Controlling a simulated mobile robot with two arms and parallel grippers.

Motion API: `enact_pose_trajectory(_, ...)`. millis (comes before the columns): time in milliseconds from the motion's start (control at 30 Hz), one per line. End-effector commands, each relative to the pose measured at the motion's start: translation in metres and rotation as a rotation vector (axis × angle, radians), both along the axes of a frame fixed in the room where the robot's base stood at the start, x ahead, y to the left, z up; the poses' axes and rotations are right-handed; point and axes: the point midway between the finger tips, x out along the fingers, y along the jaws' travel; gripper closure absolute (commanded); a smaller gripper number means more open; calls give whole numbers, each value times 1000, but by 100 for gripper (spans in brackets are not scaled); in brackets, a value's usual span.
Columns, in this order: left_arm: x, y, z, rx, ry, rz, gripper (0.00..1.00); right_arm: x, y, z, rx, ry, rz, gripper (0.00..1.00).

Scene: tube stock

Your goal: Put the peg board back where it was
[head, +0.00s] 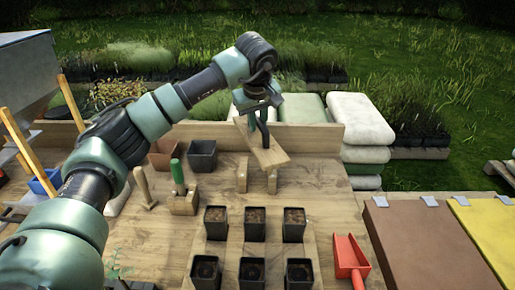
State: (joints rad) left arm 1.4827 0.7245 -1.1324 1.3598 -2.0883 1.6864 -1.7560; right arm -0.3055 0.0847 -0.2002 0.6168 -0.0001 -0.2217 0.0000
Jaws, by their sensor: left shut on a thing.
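The peg board (270,157) is a light wooden board. It is tilted, with my left gripper (259,122) shut on it from above, near the back middle of the bench. Two short upright wooden pieces, one on the left (242,175) and one on the right (272,182), show just below the board. I cannot tell whether the board touches them. The board's underside is hidden. My right gripper is not in view.
Several black soil-filled pots (251,269) stand on a flat board in front. A green-handled tool (178,177) stands in a wooden block left of the board. A red scoop (350,257) lies front right. The bench (325,190) is clear to the right.

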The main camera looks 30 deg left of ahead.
Motion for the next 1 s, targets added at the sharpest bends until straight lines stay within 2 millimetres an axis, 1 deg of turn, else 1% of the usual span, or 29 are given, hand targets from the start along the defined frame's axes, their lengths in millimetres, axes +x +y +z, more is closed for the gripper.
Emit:
enact_pose_trajectory(33, -1, 1, -11, 0, 2, 1, 100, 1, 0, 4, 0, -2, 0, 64)
enact_pose_trajectory(100, -1, 0, -25, 1, 1, 0, 100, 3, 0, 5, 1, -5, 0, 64)
enact_pose_trajectory(200, 0, 0, -37, 0, -2, 1, 100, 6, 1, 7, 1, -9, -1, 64)
enact_pose_trajectory(367, 0, 0, -47, 0, -2, 2, 100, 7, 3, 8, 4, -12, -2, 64)
enact_pose_trajectory(433, 0, 0, -54, 0, -1, 1, 100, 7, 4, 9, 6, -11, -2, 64)
enact_pose_trajectory(633, 0, 0, -83, 1, -1, 0, 100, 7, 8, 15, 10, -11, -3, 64)
enact_pose_trajectory(700, 0, 0, -86, 0, -2, 1, 100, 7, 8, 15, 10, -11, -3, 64)
enact_pose_trajectory(900, 0, 0, -86, 0, -3, 1, 100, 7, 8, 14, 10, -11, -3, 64)
enact_pose_trajectory(1000, 0, 0, -90, 1, -2, 1, 100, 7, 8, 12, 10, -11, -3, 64)
